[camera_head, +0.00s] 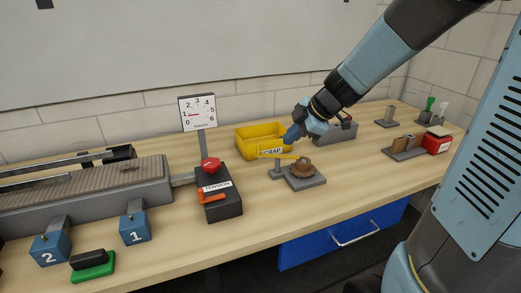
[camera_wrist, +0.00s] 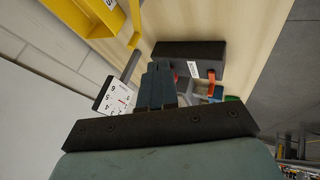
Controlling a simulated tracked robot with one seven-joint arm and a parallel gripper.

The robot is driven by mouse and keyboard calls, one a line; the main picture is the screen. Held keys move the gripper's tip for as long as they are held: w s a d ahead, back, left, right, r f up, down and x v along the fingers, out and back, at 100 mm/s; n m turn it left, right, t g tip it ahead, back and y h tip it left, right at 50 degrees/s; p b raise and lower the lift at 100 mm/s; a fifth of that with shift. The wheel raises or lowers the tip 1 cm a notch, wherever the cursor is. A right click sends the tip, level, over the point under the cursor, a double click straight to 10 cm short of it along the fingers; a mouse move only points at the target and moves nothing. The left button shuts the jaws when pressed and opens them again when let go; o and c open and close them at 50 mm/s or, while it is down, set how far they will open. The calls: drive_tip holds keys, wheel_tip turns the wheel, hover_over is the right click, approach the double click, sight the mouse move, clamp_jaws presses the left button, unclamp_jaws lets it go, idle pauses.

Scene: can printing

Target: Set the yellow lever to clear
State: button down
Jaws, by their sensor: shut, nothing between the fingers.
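The yellow lever (camera_head: 277,156) is a thin bar lying roughly level on top of a short grey post. It stands beside a brown toothed disc (camera_head: 303,169) on a grey base (camera_head: 311,184). My gripper (camera_head: 290,138) is above and slightly behind the lever, close to the yellow scrap bin, with its blue fingers shut and empty. I cannot tell the exact gap, but no contact with the lever shows. In the wrist view, the shut fingers (camera_wrist: 158,78) point up the picture. A yellow bar (camera_wrist: 135,20), likely the lever, shows beyond them. No "clear" marking is readable.
The yellow bin (camera_head: 246,143) marked scrap stands just behind the lever. A dark tension box (camera_head: 224,207) with a red knob (camera_head: 210,165) and a dial (camera_head: 198,112) stands to the left. Several fixtures stand to the right.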

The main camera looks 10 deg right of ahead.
drive_tip(key=shift+a, duration=0.2)
drive_tip(key=w+a+f, duration=0.6)
drive_tip(key=w+f, duration=0.1)
drive_tip(key=f, duration=0.1)
drive_tip(key=shift+w, duration=0.2)
idle(0.3)
